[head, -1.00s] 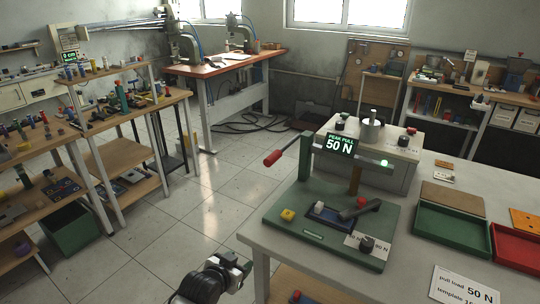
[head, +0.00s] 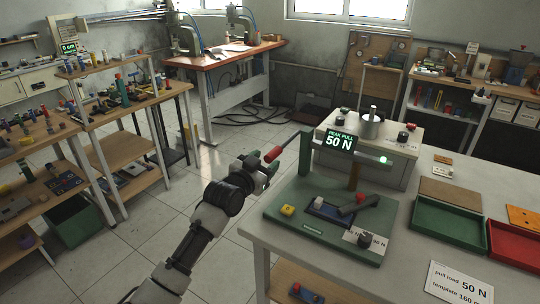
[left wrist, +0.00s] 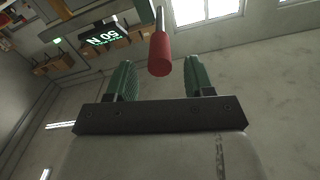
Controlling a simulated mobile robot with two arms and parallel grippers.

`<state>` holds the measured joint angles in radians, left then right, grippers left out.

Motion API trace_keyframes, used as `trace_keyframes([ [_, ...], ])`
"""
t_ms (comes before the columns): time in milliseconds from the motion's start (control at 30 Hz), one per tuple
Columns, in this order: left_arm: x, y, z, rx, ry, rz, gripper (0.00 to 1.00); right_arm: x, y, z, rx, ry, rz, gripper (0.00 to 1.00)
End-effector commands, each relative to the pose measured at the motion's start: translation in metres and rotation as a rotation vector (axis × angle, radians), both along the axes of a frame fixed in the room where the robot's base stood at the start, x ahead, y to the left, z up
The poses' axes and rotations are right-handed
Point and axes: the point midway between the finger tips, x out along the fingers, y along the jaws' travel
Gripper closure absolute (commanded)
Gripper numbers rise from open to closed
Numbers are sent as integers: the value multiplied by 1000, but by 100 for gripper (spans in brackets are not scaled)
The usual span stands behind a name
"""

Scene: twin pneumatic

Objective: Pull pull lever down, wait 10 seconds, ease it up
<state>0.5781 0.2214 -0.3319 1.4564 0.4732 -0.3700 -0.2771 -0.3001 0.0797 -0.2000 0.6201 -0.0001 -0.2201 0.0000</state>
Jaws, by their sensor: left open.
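The pull lever is a dark bar with a red handle (head: 273,154), sticking out to the left from the top of a green post (head: 305,152). It tilts slightly down toward the handle. A display (head: 340,142) by it reads "PEAK PULL 50 N". My left gripper (head: 266,174) is open just below and left of the red handle. In the left wrist view the red handle (left wrist: 160,55) lies beyond and between the two spread green fingers; whether they touch it I cannot tell, but they are not closed on it. My right gripper is not in view.
The lever stands on a green base (head: 285,222) on the grey bench (head: 400,265). A yellow block (head: 288,210) and a small blue tray (head: 325,216) are on the base. A green tray (head: 447,223) and a card (head: 460,284) lie right.

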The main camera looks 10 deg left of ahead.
Motion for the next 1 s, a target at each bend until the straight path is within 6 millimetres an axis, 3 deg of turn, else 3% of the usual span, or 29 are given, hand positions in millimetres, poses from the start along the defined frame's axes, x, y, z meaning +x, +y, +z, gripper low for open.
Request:
trace_keyframes([
  [233, 24, -9, 0, 0, 0, 0, 47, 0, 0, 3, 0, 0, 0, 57],
  [600, 28, -10, 0, 0, 0, 0, 47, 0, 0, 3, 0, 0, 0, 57],
  [933, 28, -10, 0, 0, 0, 0, 98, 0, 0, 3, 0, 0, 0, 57],
  [1000, 28, -10, 0, 0, 0, 0, 100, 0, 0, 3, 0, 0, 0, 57],
])
